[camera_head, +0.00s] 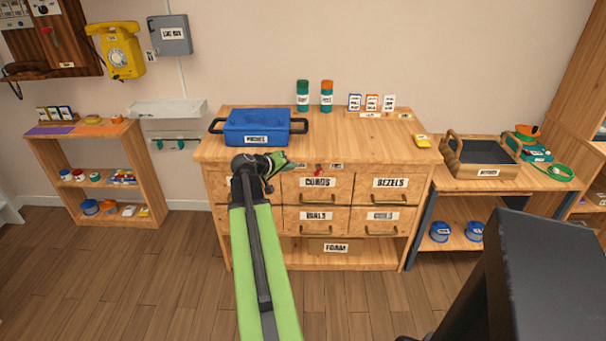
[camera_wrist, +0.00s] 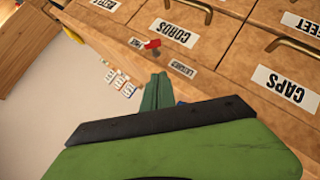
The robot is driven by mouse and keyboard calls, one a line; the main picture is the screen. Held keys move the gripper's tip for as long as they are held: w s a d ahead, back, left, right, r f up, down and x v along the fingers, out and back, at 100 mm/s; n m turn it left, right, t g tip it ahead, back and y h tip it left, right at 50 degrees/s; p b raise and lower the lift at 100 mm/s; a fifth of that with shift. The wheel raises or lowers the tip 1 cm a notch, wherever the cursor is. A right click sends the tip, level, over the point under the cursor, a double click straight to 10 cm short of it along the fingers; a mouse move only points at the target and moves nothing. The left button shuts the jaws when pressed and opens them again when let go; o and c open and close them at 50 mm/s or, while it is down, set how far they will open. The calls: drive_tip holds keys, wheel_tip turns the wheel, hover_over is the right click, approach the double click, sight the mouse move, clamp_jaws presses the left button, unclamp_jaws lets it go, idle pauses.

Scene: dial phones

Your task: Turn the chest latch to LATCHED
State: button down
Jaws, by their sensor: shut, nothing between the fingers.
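The chest latch (camera_head: 318,171) is a small red handle on the front rail of the wooden chest, above the CORDS drawer. It also shows in the wrist view (camera_wrist: 152,44), between two small white labels. The label nearer my fingers reads LATCHED (camera_wrist: 182,69); the other label (camera_wrist: 136,42) is too small to read. My gripper (camera_head: 281,162) is at the chest's top front edge, left of the latch and apart from it. Its green fingers (camera_wrist: 156,92) are shut and empty, close to the LATCHED label. My arm hides the top left drawer in the head view.
The blue lidded box (camera_head: 257,128) stands on the chest top just behind my gripper. Drawer handles (camera_head: 317,196) stick out below the latch. Several small cards (camera_head: 372,103) and two bottles stand at the back. The front of the chest right of my gripper is clear.

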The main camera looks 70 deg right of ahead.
drive_tip(key=b, duration=0.5)
approach(318, 170)
drive_tip(key=w+d+f, duration=0.1)
drive_tip(key=w+d, duration=0.2)
drive_tip(key=s+f+b, duration=0.1)
drive_tip(key=s+d+f+b, duration=0.1)
drive_tip(key=s+f, duration=0.1)
drive_tip(key=shift+s+d, duration=0.15)
drive_tip(key=shift+d, duration=0.05)
drive_tip(key=shift+d, duration=0.1)
